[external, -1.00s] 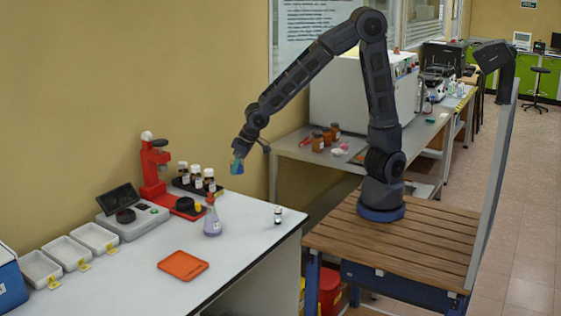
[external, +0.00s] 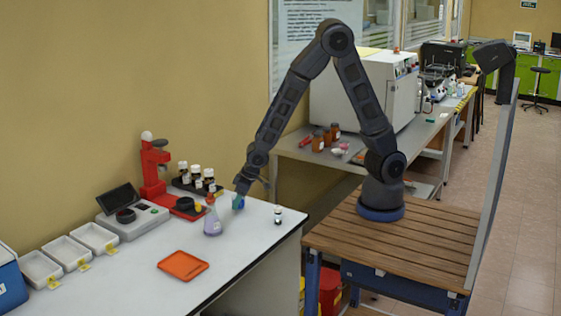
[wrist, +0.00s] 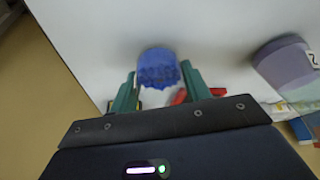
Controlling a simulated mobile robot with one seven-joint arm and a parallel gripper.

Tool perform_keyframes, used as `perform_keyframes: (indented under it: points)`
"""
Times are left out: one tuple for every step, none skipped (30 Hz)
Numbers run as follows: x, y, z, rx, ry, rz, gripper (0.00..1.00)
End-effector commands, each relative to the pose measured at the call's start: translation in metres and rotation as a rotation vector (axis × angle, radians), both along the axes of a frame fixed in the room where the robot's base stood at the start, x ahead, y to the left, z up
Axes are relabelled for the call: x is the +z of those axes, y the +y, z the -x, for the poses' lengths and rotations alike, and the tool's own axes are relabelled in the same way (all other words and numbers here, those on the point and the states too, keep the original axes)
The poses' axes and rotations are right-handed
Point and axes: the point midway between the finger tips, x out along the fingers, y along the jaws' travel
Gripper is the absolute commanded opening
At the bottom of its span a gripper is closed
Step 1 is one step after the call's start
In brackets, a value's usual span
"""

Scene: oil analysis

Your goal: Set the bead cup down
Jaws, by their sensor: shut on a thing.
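The bead cup (external: 238,203) is a small cup with blue contents, low at the back right of the white bench (external: 235,250). In the wrist view the blue beads (wrist: 157,66) show between my teal fingers. My gripper (wrist: 158,80) is shut on the cup from both sides. In the external view my gripper (external: 240,197) points down and hides part of the cup. I cannot tell whether the cup's base touches the bench.
A flask with purple liquid (external: 212,226) stands close left of the cup. A small vial (external: 278,215) is to the right. Brown bottles (external: 196,178) stand in a dark rack behind. An orange tray (external: 183,265) lies in front, with clear bench around it.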

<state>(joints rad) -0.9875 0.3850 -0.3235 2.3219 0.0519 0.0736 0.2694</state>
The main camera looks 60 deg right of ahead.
Motion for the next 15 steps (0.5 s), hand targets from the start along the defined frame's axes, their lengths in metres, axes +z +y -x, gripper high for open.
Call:
perform_keyframes:
  points:
    - [-0.0067, -0.0004, 0.0001, 0.000, 0.002, 0.002, 0.24]
    - [-0.0095, -0.0006, -0.0001, 0.000, 0.001, 0.001, 0.24]
    - [-0.0122, -0.0007, -0.0003, -0.001, 0.001, 0.001, 0.24]
    - [-0.0131, -0.0006, -0.0002, -0.001, 0.001, 0.000, 0.24]
    - [-0.0135, -0.0005, -0.0001, -0.001, 0.000, 0.000, 0.24]
    - [-0.0133, -0.0003, -0.0002, -0.001, 0.000, 0.000, 0.24]
    - [-0.0131, -0.0002, 0.0000, 0.000, 0.000, 0.000, 0.24]
    - [-0.0130, -0.0001, -0.0001, 0.000, 0.000, 0.000, 0.24]
    - [-0.0129, -0.0001, 0.0000, 0.000, 0.000, 0.000, 0.24]
    - [-0.0129, -0.0001, 0.0000, 0.000, 0.000, 0.000, 0.24]
    - [-0.0131, -0.0001, 0.0000, 0.000, 0.000, 0.000, 0.24]
    - [-0.0137, -0.0002, 0.0001, 0.000, 0.000, 0.000, 0.24]
    - [-0.0144, -0.0002, 0.0001, 0.000, 0.000, 0.000, 0.24]
    - [-0.0152, -0.0002, 0.0001, 0.000, 0.000, 0.000, 0.24]
    - [-0.0157, -0.0001, 0.0002, 0.000, 0.000, 0.000, 0.49]
